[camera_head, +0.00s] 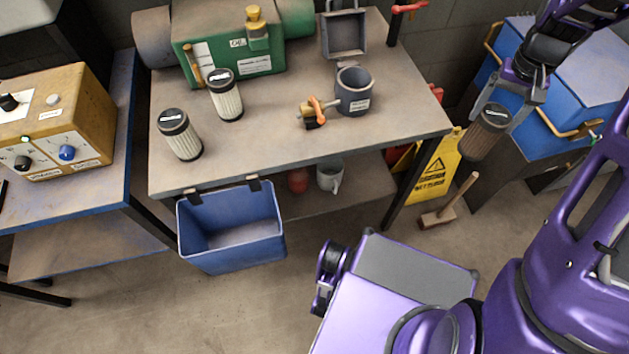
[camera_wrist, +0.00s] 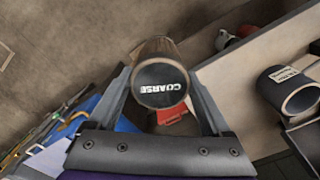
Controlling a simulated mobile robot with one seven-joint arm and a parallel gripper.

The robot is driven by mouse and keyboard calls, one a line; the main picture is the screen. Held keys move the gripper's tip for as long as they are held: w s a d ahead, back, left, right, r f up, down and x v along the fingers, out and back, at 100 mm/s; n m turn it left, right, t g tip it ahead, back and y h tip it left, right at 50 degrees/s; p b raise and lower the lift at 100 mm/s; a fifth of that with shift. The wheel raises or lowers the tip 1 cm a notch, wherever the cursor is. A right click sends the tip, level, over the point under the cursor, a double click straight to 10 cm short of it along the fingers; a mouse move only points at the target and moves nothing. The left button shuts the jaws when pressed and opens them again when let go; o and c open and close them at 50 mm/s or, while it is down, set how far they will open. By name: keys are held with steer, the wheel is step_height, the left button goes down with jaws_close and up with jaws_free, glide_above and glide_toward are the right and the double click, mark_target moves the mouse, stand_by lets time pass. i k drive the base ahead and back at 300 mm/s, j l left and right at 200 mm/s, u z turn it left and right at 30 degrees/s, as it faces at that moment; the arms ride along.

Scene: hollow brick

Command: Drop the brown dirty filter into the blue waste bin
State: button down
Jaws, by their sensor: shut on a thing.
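My gripper (camera_head: 505,102) is shut on the brown dirty filter (camera_head: 482,137) and holds it in the air to the right of the workbench, in front of the blue cabinet. In the wrist view the filter (camera_wrist: 160,80) sits between the two fingers (camera_wrist: 160,100), its dark end cap marked COARSE facing the camera. The blue waste bin (camera_head: 232,250) hangs from the front edge of the workbench, left of the middle in the head view. Its visible inside looks empty. The gripper is well to the right of the bin.
The workbench (camera_head: 300,155) holds two pale filters (camera_head: 180,137) (camera_head: 226,98), a grey cup-shaped housing (camera_head: 355,92), a green machine (camera_head: 235,50) and an open grey tray (camera_head: 343,35). A yellow floor sign (camera_head: 437,170) and a wooden brush (camera_head: 445,208) stand near the bench's right leg.

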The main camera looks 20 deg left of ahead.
mark_target(238, 233)
steer(key=l+u, duration=0.1)
steer(key=u, duration=0.8)
steer(key=l+u, duration=0.15)
steer(key=u, duration=0.75)
steer(key=l+u, duration=0.1)
steer(key=u, duration=0.35)
steer(key=i+l+u, duration=0.1)
steer(key=u, duration=0.4)
steer(key=i+j+z, duration=0.25)
steer(key=k+l, duration=0.05)
steer(key=l, duration=0.05)
